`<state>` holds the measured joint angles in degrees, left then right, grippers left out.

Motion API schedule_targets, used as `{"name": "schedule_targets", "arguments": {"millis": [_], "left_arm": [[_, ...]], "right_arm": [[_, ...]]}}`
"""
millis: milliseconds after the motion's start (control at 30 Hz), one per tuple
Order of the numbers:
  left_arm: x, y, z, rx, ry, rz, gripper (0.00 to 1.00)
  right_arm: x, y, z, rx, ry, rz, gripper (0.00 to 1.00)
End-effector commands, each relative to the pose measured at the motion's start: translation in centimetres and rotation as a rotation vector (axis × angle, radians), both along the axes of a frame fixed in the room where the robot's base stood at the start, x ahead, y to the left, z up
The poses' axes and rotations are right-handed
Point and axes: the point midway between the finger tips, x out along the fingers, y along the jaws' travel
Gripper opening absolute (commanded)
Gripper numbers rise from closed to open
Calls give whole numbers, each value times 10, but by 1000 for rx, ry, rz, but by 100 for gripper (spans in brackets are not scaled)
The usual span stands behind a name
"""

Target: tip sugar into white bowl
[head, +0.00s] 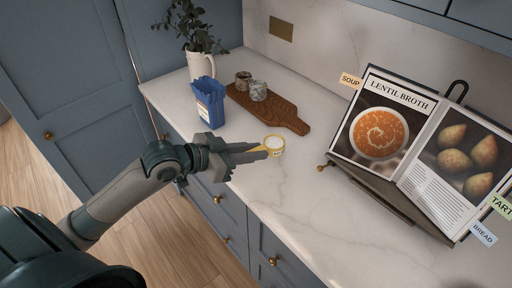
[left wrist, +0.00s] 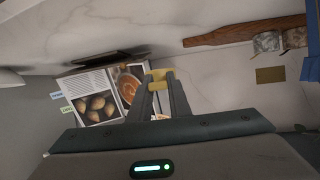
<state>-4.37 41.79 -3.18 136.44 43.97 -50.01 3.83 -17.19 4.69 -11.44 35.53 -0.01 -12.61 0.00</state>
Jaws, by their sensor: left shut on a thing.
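In the left wrist view the yellow cup (left wrist: 160,75) is at the fingertips. No white bowl can be made out in the head view. A pale rounded thing (left wrist: 10,78) is cut off at the left wrist view's edge; I cannot tell what it is.
An open cookbook on a stand (head: 410,150) takes up the counter's right. A blue packet (head: 208,103), a wooden board (head: 280,115) with two small jars and a white vase (head: 202,66) stand at the back. The marble counter (head: 290,190) is clear in front.

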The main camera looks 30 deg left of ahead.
Motion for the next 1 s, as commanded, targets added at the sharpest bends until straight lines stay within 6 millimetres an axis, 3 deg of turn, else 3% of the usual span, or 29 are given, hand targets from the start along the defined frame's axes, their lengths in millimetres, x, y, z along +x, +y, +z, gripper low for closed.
{"name": "schedule_targets", "arguments": {"millis": [167, 500, 1000], "left_arm": [[-6, -15, -4, -5, -1, -122, 0], [-25, -44, 6, 0, -2, -372, 0], [-28, -47, 7, -1, 0, -395, 0]], "right_arm": [[0, 1, -3, 1, 0, 0, 22], [0, 4, -7, 4, 0, -1, 22], [0, 4, -7, 4, 0, -1, 22]]}}
